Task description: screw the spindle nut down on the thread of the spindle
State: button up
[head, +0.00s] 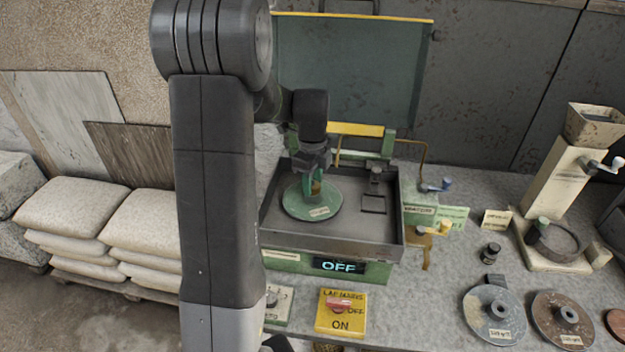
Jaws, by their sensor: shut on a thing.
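The spindle stands at the middle of a green disc (300,205) in the tray of the lapping machine. My gripper (316,184) is above the disc's centre, pointing down, with its fingers shut on a small brownish thing taken as the spindle nut (316,188). The fingers hide most of the nut and the spindle thread. I cannot tell how far the nut sits down on the thread. The disc carries a pale label and lies flat in the tray.
The machine's tray (330,243) has raised walls around the disc, and its display reads OFF. A raised dark lid (350,70) stands behind. A yellow switch box (341,313) is in front. Two labelled discs (480,305) (547,310) and a hopper device (555,185) are at the right.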

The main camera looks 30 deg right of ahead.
jog(key=m, duration=0.4)
jog(key=o, duration=1.1)
jog(key=shift+o, duration=0.2)
jog(key=shift+c, duration=0.4)
jog(key=shift+c, duration=1)
